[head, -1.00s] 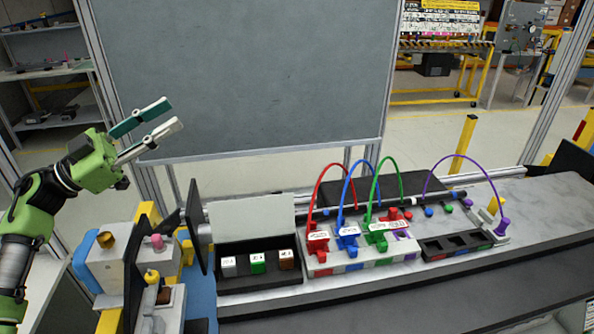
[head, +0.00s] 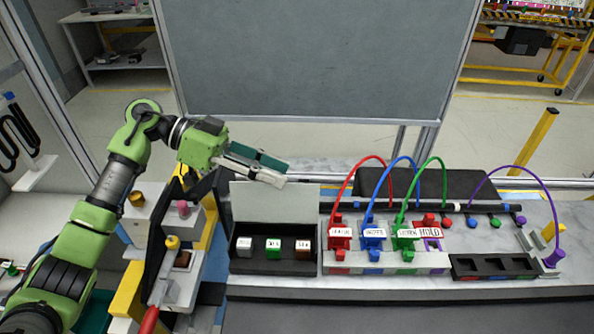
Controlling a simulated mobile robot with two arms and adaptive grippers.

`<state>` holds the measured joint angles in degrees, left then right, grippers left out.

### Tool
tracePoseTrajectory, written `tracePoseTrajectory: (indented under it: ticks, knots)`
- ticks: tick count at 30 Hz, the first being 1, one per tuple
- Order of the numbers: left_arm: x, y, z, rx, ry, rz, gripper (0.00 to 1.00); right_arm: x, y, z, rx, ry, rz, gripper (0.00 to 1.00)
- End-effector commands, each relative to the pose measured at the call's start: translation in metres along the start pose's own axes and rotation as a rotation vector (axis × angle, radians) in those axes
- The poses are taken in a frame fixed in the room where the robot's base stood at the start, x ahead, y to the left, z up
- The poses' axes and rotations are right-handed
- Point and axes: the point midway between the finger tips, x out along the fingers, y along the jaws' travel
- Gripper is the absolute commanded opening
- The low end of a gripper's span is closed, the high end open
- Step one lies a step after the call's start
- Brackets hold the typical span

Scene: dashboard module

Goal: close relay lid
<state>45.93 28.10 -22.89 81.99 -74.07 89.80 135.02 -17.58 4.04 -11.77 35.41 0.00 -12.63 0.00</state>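The relay box (head: 272,266) is a dark tray holding several small relay blocks, coloured white, green (head: 273,248) and brown (head: 303,248). Its grey lid (head: 262,204) stands open, upright along the box's back edge. My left gripper (head: 284,174) comes in from the left, above and behind the lid's top edge. Its teal and pale fingers point right and slightly down, apart, with nothing between them. In the picture the fingertips are close to the lid's top edge; whether they touch it I cannot tell. My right gripper is not in view.
Right of the box is a connector block (head: 388,260) with red, blue and green looped cables. A purple cable (head: 518,167) arches over an empty dark tray (head: 494,266). Left stands a fixture with coloured knobs (head: 172,243). A large grey board (head: 320,60) rises behind.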

Motion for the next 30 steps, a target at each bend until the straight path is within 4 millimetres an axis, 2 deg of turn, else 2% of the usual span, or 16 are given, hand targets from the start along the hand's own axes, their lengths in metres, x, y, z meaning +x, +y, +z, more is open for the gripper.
tracePoseTrajectory:
  ticks: [3, 9, 20, 21, 24, 25, 30]
  knots:
    - [0.022, 0.002, -0.003, 0.0, 0.002, 0.005, 0.34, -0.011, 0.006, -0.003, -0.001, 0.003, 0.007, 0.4]
    - [0.044, 0.001, -0.001, 0.0, 0.001, 0.002, 0.34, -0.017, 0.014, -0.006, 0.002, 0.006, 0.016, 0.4]
    - [0.051, 0.0, 0.0, 0.001, 0.001, -0.001, 0.34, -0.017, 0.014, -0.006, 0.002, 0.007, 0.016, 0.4]
    - [0.05, 0.0, 0.0, 0.001, 0.001, 0.0, 0.29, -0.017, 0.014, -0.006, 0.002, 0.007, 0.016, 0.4]
    - [0.05, 0.0, 0.0, 0.001, 0.001, 0.0, 0.03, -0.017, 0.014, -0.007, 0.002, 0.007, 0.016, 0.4]
    - [0.05, 0.0, 0.0, 0.001, 0.001, 0.0, 0.0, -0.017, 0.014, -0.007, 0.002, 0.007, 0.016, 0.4]
    - [0.05, 0.0, 0.0, 0.002, 0.001, -0.001, 0.0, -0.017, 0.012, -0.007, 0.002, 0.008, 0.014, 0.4]
